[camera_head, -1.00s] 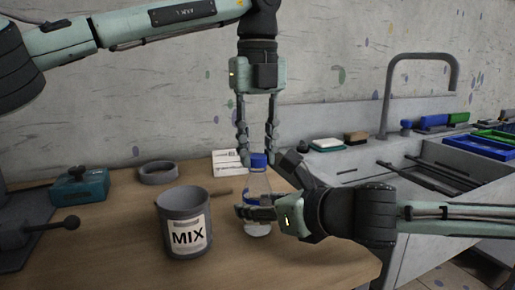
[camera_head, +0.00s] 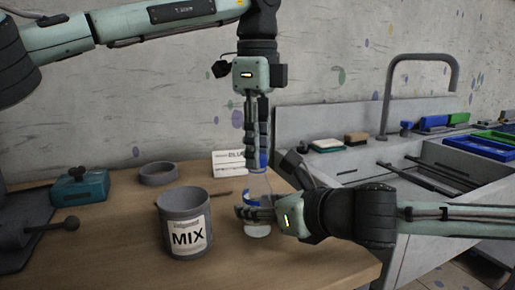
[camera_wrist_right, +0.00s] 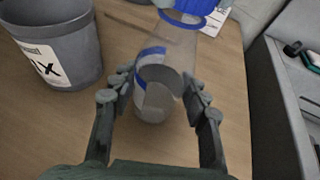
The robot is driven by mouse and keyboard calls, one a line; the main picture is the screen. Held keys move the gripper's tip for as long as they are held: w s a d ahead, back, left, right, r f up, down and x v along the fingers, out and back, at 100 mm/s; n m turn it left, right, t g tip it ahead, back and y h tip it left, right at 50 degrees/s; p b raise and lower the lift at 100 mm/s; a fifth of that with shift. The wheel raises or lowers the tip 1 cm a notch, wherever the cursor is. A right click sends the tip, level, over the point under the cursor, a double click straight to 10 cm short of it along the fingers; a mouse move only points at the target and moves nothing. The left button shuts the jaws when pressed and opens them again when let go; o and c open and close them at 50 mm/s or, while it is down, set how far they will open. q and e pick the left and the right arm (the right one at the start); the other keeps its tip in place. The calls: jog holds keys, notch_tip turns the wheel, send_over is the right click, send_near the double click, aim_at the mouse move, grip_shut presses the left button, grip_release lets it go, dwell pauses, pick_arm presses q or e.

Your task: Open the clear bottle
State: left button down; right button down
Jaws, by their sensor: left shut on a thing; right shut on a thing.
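The clear bottle (camera_head: 259,186) stands upright near the table's right edge, with a blue cap (camera_head: 263,158) and a blue band. My left gripper (camera_head: 258,167) points straight down from above and is shut on the cap, partly hiding it. My right gripper (camera_head: 252,208) comes in from the right and is shut around the bottle's lower body. In the right wrist view the bottle (camera_wrist_right: 170,62) leans across the picture between the fingers of my right gripper (camera_wrist_right: 163,92), with the blue cap (camera_wrist_right: 197,5) at the top edge.
A grey MIX bucket (camera_head: 185,228) stands close left of the bottle. Behind are a grey ring (camera_head: 158,174), a white label card (camera_head: 228,163) and a teal box (camera_head: 80,187). A sink (camera_head: 430,180) with a tap lies to the right. The table front is clear.

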pick_arm(q)
jog(key=shift+r, duration=0.15)
jog(key=shift+r, duration=0.95)
jog(key=shift+r, duration=0.1)
jog(key=shift+r, duration=1.9)
pick_arm(e)
jog(key=c, duration=0.7)
grip_release()
